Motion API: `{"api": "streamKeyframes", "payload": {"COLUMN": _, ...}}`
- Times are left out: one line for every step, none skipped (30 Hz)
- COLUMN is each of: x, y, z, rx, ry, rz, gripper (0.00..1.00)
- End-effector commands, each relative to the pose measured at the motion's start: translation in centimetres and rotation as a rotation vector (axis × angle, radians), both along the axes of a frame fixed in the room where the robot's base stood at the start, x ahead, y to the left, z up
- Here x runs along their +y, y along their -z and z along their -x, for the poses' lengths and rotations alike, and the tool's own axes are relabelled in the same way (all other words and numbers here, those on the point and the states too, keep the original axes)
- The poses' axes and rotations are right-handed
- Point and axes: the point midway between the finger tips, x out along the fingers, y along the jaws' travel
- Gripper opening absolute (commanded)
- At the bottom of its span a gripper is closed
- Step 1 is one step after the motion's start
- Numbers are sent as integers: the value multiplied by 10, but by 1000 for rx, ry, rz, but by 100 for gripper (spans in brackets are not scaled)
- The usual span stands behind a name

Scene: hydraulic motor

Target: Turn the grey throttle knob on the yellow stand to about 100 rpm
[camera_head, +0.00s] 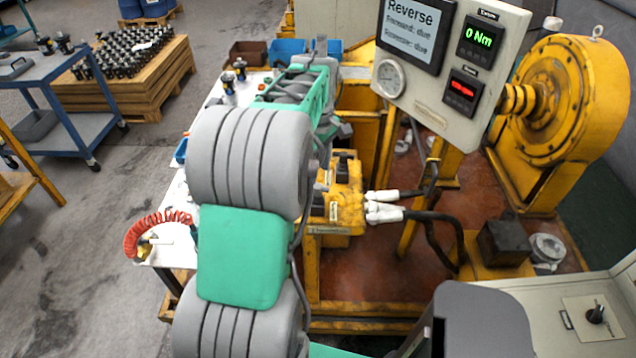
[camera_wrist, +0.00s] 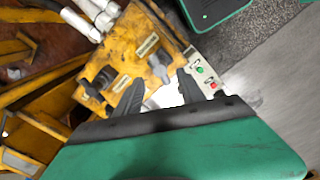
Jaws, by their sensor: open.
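The yellow stand (camera_head: 345,215) is just right of my arm in the head view, and its sloped top shows in the wrist view (camera_wrist: 125,62). The grey throttle knob (camera_wrist: 159,68) sticks up from that top near its right edge, beside a small label. My gripper (camera_wrist: 161,78) is open, with one dark finger on each side of the knob's near side. I cannot tell whether the fingers touch it. In the head view my arm hides the gripper, and I cannot pick out the knob there. A second, dark knob (camera_wrist: 104,78) sits to the left on the stand.
A grey panel (camera_head: 440,112) carries a screen reading "Reverse", a green "0 Nm" display and an unreadable red display. White hose connectors (camera_head: 385,212) lie right of the stand. A plate with green and red buttons (camera_wrist: 206,75) is close to the right finger.

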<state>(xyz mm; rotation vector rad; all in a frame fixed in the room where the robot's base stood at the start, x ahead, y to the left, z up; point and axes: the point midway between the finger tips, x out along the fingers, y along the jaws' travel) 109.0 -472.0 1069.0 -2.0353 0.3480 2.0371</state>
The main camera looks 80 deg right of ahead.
Motion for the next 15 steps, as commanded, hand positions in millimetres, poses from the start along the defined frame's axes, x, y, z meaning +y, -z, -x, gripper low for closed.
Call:
{"api": "streamKeyframes", "payload": {"x": 1, "y": 8, "z": 0, "rx": 1, "ry": 0, "rz": -4, "gripper": 46}}
{"api": "streamKeyframes", "payload": {"x": 1, "y": 14, "z": 0, "rx": 1, "ry": 1, "rz": -4, "gripper": 46}}
{"api": "streamKeyframes", "payload": {"x": 1, "y": 22, "z": 0, "rx": 1, "ry": 1, "rz": -3, "gripper": 46}}
{"api": "streamKeyframes", "payload": {"x": 1, "y": 27, "z": 0, "rx": 1, "ry": 1, "rz": -3, "gripper": 46}}
{"api": "streamKeyframes", "payload": {"x": 1, "y": 33, "z": 0, "rx": 0, "ry": 1, "rz": -2, "gripper": 46}}
{"api": "streamKeyframes", "payload": {"x": 1, "y": 40, "z": 0, "rx": 0, "ry": 1, "rz": -3, "gripper": 46}}
{"api": "streamKeyframes", "payload": {"x": 1, "y": 44, "z": 0, "rx": 1, "ry": 2, "rz": -1, "gripper": 46}}
{"api": "streamKeyframes", "payload": {"x": 1, "y": 47, "z": 0, "rx": 1, "ry": 2, "rz": -1, "gripper": 46}}
{"api": "streamKeyframes", "payload": {"x": 1, "y": 51, "z": 0, "rx": 0, "ry": 2, "rz": 0, "gripper": 46}}
{"api": "streamKeyframes", "payload": {"x": 0, "y": 53, "z": 0, "rx": 0, "ry": 2, "rz": 1, "gripper": 46}}
{"api": "streamKeyframes", "payload": {"x": 0, "y": 55, "z": 0, "rx": 0, "ry": 2, "rz": 1, "gripper": 46}}
{"api": "streamKeyframes", "payload": {"x": 0, "y": 56, "z": 0, "rx": 0, "ry": 2, "rz": 1, "gripper": 46}}
{"api": "streamKeyframes", "payload": {"x": 0, "y": 56, "z": 0, "rx": -1, "ry": 2, "rz": 1, "gripper": 46}}
{"api": "streamKeyframes", "payload": {"x": 0, "y": 57, "z": 0, "rx": -1, "ry": 2, "rz": 1, "gripper": 46}}
{"api": "streamKeyframes", "payload": {"x": 0, "y": 57, "z": 0, "rx": 0, "ry": 2, "rz": 2, "gripper": 46}}
